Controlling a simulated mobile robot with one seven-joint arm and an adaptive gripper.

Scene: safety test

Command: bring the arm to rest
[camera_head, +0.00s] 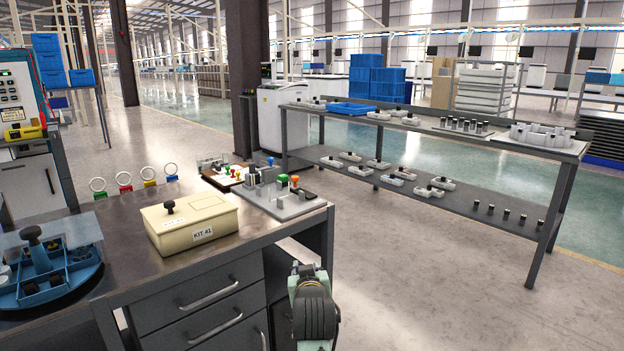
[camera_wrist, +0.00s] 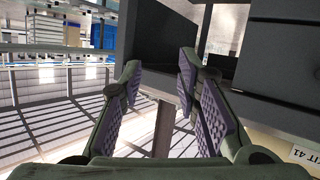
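My arm (camera_head: 315,310) rises at the bottom middle of the head view, in front of the right end of the dark workbench. Its green and black end stands beside the bench, below the bench top. My gripper (camera_wrist: 160,78) shows in the wrist view with its two green fingers and purple ridged pads apart. Nothing is held between the pads; dark bench parts and a grey post show behind the gap. In the head view the fingers are small and partly hidden by the wrist.
The bench top (camera_head: 115,215) holds a cream box marked KIT 41 (camera_head: 192,224), a blue round tray (camera_head: 60,290) and a grey fixture (camera_head: 285,203) near its right edge. A two-level rack (camera_head: 410,128) stands behind at right. The floor (camera_head: 440,290) at front right is clear.

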